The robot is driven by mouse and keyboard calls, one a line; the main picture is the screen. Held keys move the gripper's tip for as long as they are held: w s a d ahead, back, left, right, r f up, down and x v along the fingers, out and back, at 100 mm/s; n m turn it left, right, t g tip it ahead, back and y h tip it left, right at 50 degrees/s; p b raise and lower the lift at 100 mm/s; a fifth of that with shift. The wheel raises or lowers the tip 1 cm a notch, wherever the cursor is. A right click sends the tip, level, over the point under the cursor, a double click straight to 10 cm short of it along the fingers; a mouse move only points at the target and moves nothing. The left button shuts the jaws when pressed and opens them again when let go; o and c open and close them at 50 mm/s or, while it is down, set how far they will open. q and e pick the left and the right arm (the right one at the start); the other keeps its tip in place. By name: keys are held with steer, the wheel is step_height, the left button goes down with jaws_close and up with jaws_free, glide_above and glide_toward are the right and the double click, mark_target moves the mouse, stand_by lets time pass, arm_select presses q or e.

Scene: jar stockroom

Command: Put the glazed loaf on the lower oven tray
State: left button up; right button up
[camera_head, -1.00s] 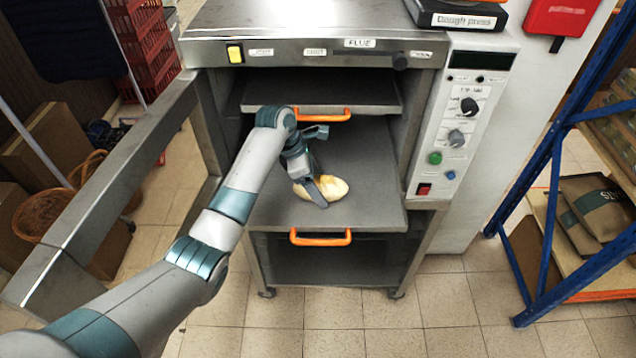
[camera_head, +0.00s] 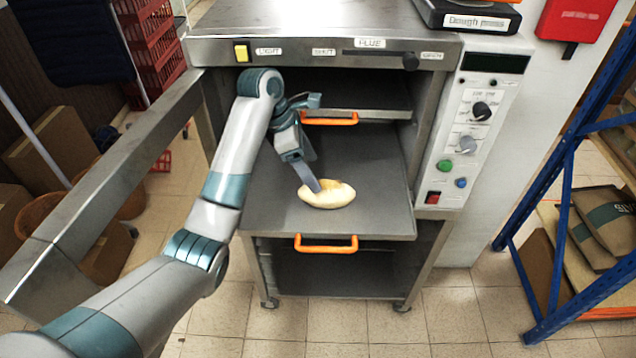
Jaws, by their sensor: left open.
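The glazed loaf (camera_head: 330,196), pale with a golden patch, lies on the lower oven tray (camera_head: 375,215), which is pulled out and has an orange handle. My left gripper (camera_head: 312,186) is just above and behind the loaf's left end, with its fingers pointing down. It is open, and the loaf rests on the tray. I cannot tell whether a finger still touches the loaf. My right gripper is out of view.
The upper tray (camera_head: 365,98) with its orange handle sits above, partly over the lower one. The open oven door (camera_head: 110,185) stands at the left. The control panel (camera_head: 465,140) is on the right. A blue rack (camera_head: 560,190) stands farther right.

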arm_select(q)
steer(key=v, duration=0.3)
steer(key=shift+d, duration=0.1)
stand_by(1.0)
stand_by(0.4)
